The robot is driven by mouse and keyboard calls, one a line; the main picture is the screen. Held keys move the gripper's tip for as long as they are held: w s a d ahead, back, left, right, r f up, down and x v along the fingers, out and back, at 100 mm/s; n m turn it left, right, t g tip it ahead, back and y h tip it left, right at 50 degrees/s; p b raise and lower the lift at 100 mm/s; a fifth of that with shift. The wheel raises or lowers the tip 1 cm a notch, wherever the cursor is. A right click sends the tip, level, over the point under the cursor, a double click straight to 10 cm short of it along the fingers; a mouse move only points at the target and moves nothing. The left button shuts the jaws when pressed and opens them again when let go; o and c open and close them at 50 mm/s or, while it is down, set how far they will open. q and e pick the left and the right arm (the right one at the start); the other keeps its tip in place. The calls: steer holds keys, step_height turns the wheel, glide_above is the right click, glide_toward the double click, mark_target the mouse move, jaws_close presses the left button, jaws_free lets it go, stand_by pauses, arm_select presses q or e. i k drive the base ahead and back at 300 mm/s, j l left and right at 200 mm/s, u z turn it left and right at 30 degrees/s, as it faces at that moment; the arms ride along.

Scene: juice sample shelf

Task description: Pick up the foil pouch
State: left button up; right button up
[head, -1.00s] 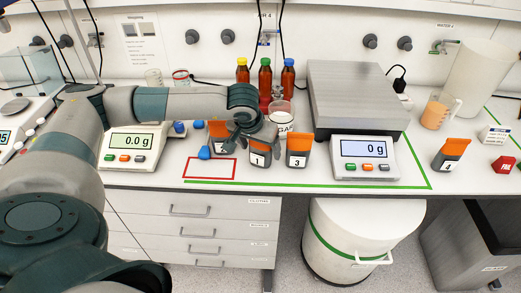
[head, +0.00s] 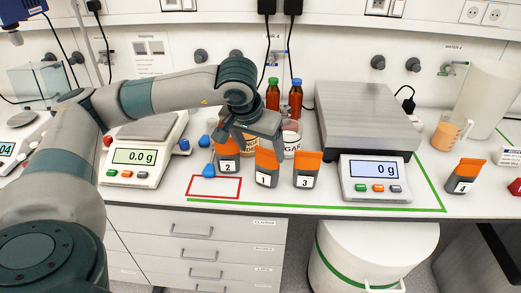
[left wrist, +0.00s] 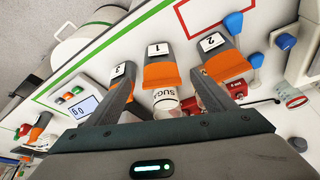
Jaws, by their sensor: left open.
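Several dark grey pouches with orange tops stand on the white bench. Pouch 1 (head: 266,175) is in the middle, slightly forward of pouch 2 (head: 228,167) on its left and pouch 3 (head: 306,177) on its right. Pouch 4 (head: 463,186) stands apart at the right. My left gripper (head: 252,150) is open, just behind and above pouch 1. In the left wrist view, pouch 1 (left wrist: 158,50) lies ahead between the spread fingers, with pouch 2 (left wrist: 214,50) and pouch 3 (left wrist: 122,77) to its sides. I cannot tell whether the fingers touch any pouch. My right gripper is not in view.
A sugar jar (head: 291,142) is close behind the pouches. Brown bottles (head: 295,102) stand farther back. A large scale (head: 366,110) is right; a smaller scale (head: 133,156) is left. A red outline (head: 201,197) marks bench space near a blue-topped item (head: 209,171).

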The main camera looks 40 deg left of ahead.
mark_target(227, 155)
steer(key=u, duration=1.35)
steer(key=i+l+z, duration=0.1)
steer(key=l+z, duration=0.15)
steer(key=z, duration=0.15)
steer(key=i+l+z, duration=0.15)
steer(key=z, duration=0.2)
